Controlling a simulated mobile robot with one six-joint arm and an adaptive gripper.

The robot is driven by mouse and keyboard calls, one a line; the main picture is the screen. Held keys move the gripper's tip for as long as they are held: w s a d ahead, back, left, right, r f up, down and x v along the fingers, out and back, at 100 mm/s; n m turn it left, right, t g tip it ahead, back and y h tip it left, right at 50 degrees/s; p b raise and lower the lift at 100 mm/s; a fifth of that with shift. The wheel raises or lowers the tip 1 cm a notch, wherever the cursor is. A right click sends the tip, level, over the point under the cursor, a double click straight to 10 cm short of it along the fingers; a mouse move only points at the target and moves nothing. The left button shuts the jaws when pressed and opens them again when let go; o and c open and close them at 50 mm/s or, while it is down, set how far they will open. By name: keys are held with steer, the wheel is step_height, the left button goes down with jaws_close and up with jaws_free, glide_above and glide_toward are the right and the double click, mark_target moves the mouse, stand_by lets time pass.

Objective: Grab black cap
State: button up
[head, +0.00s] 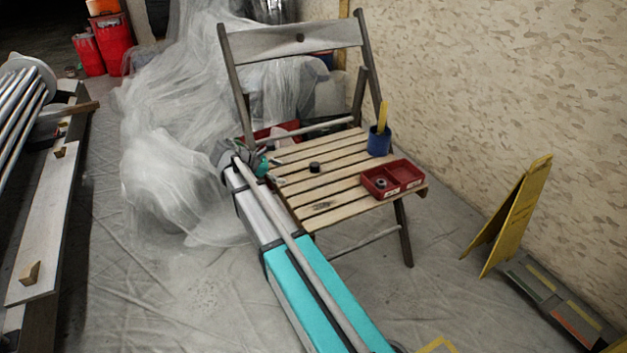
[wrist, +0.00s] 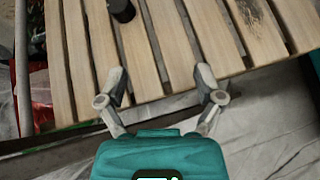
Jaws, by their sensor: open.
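The black cap (head: 314,167) is a small dark cylinder on the slatted wooden seat of a folding chair (head: 290,201). In the wrist view the black cap (wrist: 122,10) shows at the top edge, partly cut off, left of centre. My gripper (head: 276,174) is at the left side of the seat in the head view, to the left of the cap. In the wrist view my gripper (wrist: 161,80) has its fingers apart with nothing between them, over the near edge of the slats. The cap lies beyond the fingertips, slightly left.
A red divided tray (head: 408,178) with a ring-like part in it sits at the seat's right corner. A blue cup (head: 379,141) with a yellow item stands behind it. A dark smudge (head: 322,206) marks the front slats. A yellow floor sign (head: 515,215) stands right.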

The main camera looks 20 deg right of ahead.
steer(key=w+n, duration=0.1)
steer(key=w+h+b, duration=0.1)
steer(key=w, duration=0.1)
steer(key=w+n+h+b, duration=0.1)
steer(key=shift+w+f+n, duration=0.25)
steer(key=shift+n, duration=0.05)
steer(key=shift+w+r+h, duration=0.2)
steer(key=shift+r+h, duration=0.05)
steer(key=shift+h, duration=0.05)
steer(key=b, duration=0.3)
glide_toward(312, 164)
steer(key=d+f, duration=0.2)
steer(key=d, duration=0.1)
steer(key=shift+s+f, duration=0.25)
steer(key=shift+s, duration=0.05)
steer(key=shift+d+f+b, duration=0.1)
steer(key=shift+d+b, duration=0.2)
steer(key=shift+d, duration=0.3)
steer(key=shift+d, duration=0.1)
steer(key=shift+b+x, duration=0.9)
steer(key=shift+x, duration=1.6)
